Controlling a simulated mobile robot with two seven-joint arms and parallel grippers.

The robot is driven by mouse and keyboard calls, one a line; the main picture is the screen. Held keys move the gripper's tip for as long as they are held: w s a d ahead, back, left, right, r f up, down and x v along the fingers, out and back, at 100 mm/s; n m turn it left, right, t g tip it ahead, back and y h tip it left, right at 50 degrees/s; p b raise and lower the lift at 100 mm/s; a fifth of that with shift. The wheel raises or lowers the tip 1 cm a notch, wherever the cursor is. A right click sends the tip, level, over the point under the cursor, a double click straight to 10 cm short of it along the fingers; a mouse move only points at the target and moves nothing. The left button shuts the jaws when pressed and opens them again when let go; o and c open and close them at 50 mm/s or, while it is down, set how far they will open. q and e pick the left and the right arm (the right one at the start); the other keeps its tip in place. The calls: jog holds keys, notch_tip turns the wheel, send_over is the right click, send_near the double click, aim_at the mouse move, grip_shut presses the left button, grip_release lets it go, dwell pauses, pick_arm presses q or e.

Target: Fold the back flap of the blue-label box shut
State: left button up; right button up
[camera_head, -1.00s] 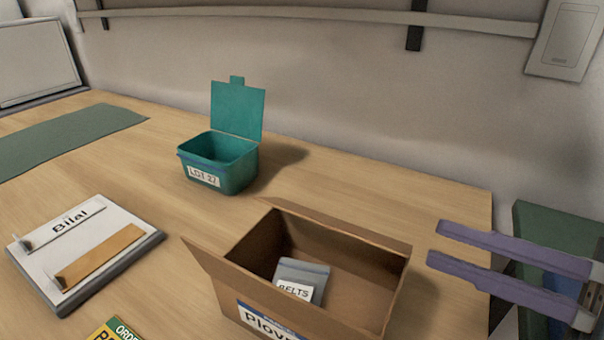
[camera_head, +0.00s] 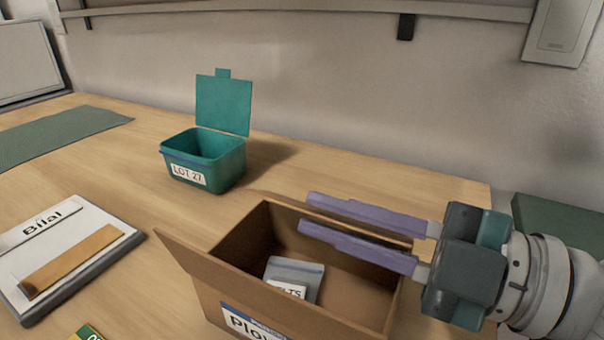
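The open cardboard box with a blue-edged label (camera_head: 250,325) stands at the lower middle, its front cut off by the picture's edge. Its back flap (camera_head: 277,198) shows as a thin brown strip leaning outward behind the back rim, mostly hidden by my gripper. My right gripper (camera_head: 308,213) reaches in from the right, its two purple fingers parted, over the box's back edge. My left gripper is not in view.
A grey pack labelled BELTS (camera_head: 295,275) lies in the box. The box's left flap (camera_head: 185,258) stands outward. A teal bin (camera_head: 215,165) with its lid up stands behind left. A board marked Bilal (camera_head: 60,260) lies left. The table between bin and wall is clear.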

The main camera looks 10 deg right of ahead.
grip_shut()
dwell(1.4)
